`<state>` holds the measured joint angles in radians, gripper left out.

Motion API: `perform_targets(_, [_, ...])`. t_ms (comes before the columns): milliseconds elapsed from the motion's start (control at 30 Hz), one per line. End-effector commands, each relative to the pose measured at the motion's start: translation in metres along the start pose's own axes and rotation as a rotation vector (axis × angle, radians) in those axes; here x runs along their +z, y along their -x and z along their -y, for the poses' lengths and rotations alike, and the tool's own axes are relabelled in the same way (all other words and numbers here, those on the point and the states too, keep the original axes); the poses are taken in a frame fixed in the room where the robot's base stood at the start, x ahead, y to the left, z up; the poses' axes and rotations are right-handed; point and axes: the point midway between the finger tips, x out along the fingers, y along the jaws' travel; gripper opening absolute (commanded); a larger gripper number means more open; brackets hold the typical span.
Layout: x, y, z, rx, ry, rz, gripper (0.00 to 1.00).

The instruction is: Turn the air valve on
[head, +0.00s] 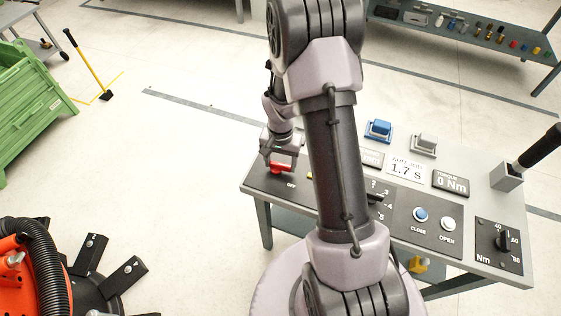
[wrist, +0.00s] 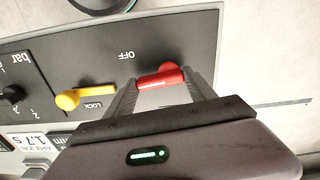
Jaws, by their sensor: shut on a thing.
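The air valve's red handle (head: 280,168) is at the left end of the control panel. In the wrist view the red handle (wrist: 161,75) lies near the word OFF. My gripper (head: 281,158) is at the handle from above, and in the wrist view my gripper (wrist: 160,86) has a finger on either side of it, shut on it. A yellow lever (wrist: 84,97) lies beside the word LOCK, apart from my fingers. Part of the panel is hidden behind my arm in the head view.
The grey bench (head: 475,212) also carries blue and white buttons (head: 421,215), a torque knob (head: 503,241), displays and a black-handled lever (head: 540,148). A green crate (head: 32,108) and orange machine (head: 25,275) stand left.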

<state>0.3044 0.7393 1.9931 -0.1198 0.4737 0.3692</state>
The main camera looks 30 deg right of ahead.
Motion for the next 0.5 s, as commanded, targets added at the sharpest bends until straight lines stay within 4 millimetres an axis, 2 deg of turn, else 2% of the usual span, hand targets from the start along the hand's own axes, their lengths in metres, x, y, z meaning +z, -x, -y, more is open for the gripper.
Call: perform_targets(500, [-0.007, 0.0011, 0.0015, 0.0, 0.466, 0.0, 0.23])
